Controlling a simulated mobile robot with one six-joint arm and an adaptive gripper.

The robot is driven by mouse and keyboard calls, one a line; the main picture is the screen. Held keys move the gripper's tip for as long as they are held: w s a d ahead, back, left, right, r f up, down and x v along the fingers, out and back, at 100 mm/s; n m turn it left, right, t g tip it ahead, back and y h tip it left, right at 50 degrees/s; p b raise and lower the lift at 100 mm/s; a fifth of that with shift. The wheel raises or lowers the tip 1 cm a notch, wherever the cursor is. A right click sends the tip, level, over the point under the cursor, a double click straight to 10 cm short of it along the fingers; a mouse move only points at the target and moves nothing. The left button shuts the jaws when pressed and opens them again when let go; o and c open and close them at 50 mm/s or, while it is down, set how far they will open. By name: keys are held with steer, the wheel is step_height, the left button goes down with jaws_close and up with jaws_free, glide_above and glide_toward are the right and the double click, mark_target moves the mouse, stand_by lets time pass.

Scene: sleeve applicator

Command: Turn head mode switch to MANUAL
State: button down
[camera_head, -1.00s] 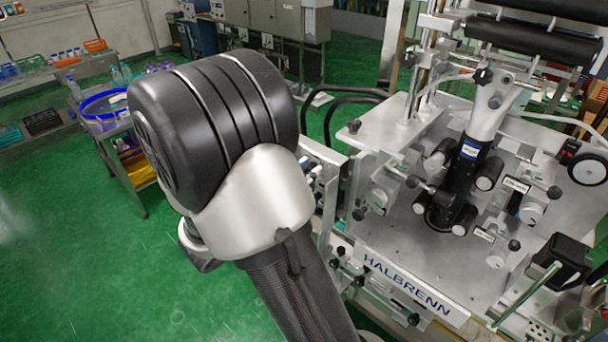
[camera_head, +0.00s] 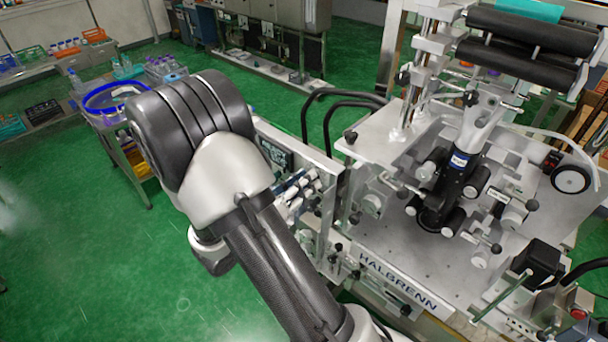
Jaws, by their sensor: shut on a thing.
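The sleeve applicator (camera_head: 395,262), marked HALBRENN, fills the right half of the head view. On its left side is an upright grey panel (camera_head: 327,168) with a dark display (camera_head: 274,153). Several pale and dark blue fittings (camera_head: 296,190) stick out below the display. I cannot make out which part is the head mode switch, or its position. My arm crosses in front of the panel's left and lower parts. My gripper does not show; it is out of sight, seemingly behind my arm.
A black cylinder (camera_head: 450,185) stands on the applicator's metal plate, with rollers (camera_head: 515,60) above. Black curved handles (camera_head: 325,105) rise behind the panel. A trolley with a blue-rimmed bowl (camera_head: 103,100) stands at the left. The green floor (camera_head: 80,230) at the left is clear.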

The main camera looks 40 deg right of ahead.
steer(key=shift+n+p, duration=0.45)
steer(key=shift+n, duration=0.15)
steer(key=c, duration=1.4)
jaws_free()
steer(key=a, duration=0.8)
steer(key=s+a, duration=0.1)
steer(key=a, duration=0.3)
